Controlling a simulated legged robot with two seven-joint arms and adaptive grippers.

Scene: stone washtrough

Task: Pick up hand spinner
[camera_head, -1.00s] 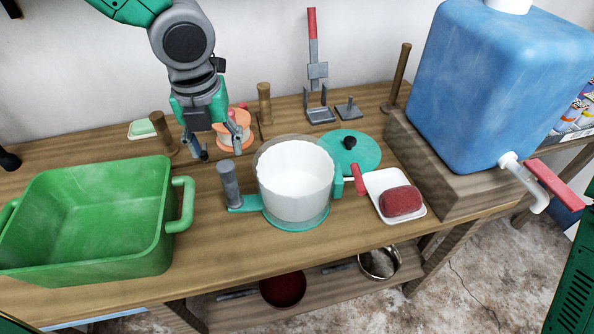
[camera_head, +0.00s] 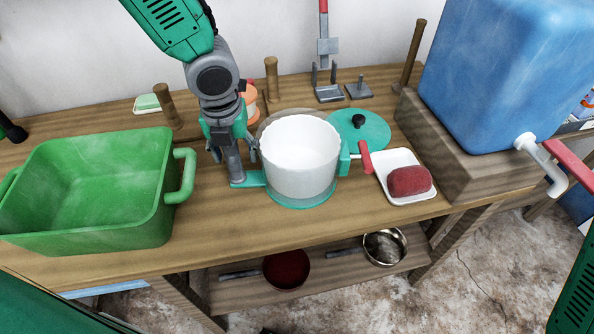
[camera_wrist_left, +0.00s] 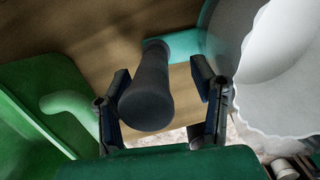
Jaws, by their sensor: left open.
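The hand spinner, as it appears, is a white scalloped tub (camera_head: 300,158) on a teal base, standing upright on the wooden bench. A grey upright grip (camera_head: 236,172) rises from its left arm, and a red crank handle (camera_head: 365,157) is on its right. My left gripper (camera_head: 233,153) is over the grey grip, pointing down. In the left wrist view the grey grip (camera_wrist_left: 147,95) stands between the two open fingers (camera_wrist_left: 162,80), with gaps visible at both sides. The gripper partly hides the grip in the head view. My right gripper is not in view.
A green basin (camera_head: 90,190) is close on the left, its handle (camera_head: 187,176) near my gripper. A teal lid (camera_head: 375,132) and a white dish (camera_head: 425,192) with a red block lie right of the tub. A blue water tank (camera_head: 495,70) stands farther right. Wooden pegs rise behind.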

